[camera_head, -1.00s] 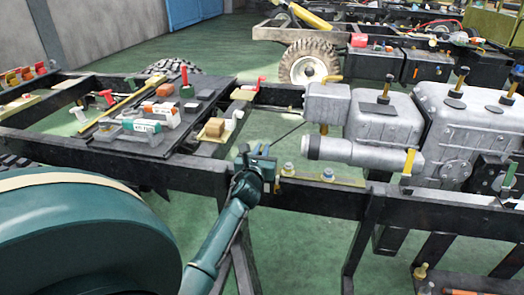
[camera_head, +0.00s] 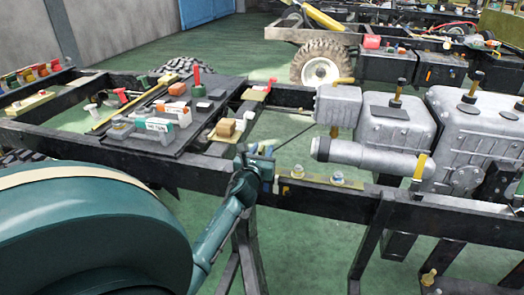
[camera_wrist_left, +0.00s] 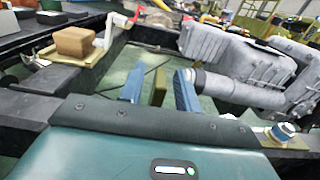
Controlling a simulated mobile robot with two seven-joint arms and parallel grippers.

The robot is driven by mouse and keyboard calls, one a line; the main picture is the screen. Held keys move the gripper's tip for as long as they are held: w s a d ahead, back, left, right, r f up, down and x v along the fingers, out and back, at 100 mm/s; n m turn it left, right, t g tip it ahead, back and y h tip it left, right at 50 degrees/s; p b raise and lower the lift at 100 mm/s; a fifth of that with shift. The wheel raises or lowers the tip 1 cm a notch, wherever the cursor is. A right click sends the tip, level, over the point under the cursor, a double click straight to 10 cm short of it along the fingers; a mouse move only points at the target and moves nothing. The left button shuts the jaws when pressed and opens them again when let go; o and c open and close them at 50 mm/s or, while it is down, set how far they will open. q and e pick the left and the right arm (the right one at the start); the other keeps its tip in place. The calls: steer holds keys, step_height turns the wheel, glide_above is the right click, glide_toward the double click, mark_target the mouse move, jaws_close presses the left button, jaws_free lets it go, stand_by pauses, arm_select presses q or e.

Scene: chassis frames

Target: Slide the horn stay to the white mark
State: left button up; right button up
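My left gripper (camera_head: 264,158) is at the near chassis rail (camera_head: 225,177), left of the engine. In the left wrist view its two blue fingers (camera_wrist_left: 158,88) stand apart. A small olive-brown upright piece (camera_wrist_left: 159,86) shows between them, with gaps on both sides; it may be the horn stay, but I cannot tell for sure. A thin dark rod (camera_head: 294,136) runs up right from near the gripper toward the engine. A yellowish strip (camera_head: 355,186) lies on the rail to the right. I cannot make out the white mark. My right gripper is not in view.
Knobs with blue and white parts (camera_head: 337,178) stand on the strip. A grey cylinder (camera_head: 355,153) and the engine (camera_head: 470,135) are close on the right. A dark board (camera_head: 190,139) with small parts and a wooden block (camera_head: 225,128) lie left. Green floor is open below.

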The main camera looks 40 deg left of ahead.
arm_select(q)
steer(key=shift+s+d, duration=0.1)
steer(key=shift+s, duration=0.05)
steer(key=v, duration=1.3)
steer(key=shift+p, duration=0.35)
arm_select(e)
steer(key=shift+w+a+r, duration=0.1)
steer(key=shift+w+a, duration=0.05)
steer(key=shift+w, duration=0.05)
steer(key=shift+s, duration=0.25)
